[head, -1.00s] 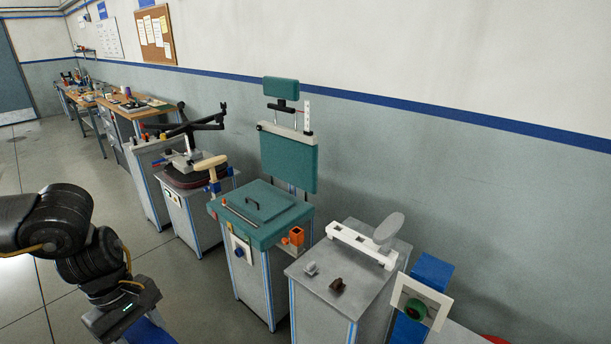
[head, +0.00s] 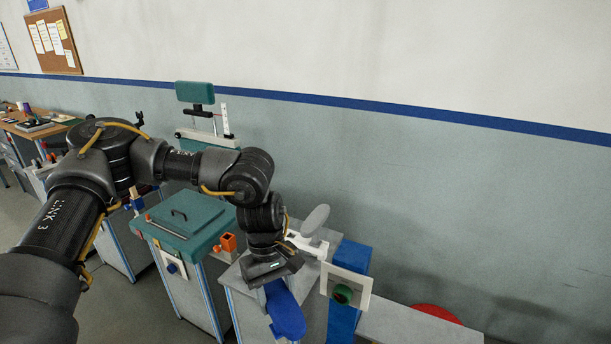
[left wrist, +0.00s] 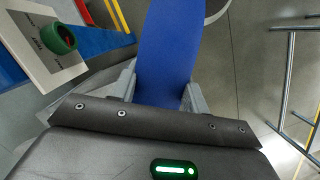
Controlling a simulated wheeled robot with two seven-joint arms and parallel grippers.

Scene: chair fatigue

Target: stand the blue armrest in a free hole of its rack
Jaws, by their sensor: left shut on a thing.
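The blue armrest (head: 286,312) hangs below my left gripper (head: 270,280), in front of the grey cabinet. In the left wrist view the armrest (left wrist: 168,50) is a long blue pad between the grey fingers of my left gripper (left wrist: 158,92), which is shut on it. The white rack (head: 304,244) lies on top of the cabinet, with a grey armrest (head: 316,219) standing in it. My left wrist hides part of the rack, and I cannot make out its holes. My right gripper is in neither view.
A white square plate with a green ring (head: 343,293) stands on a blue post (head: 352,258) just right of the cabinet. A white bench top (head: 405,322) with a red round thing (head: 436,313) is at lower right.

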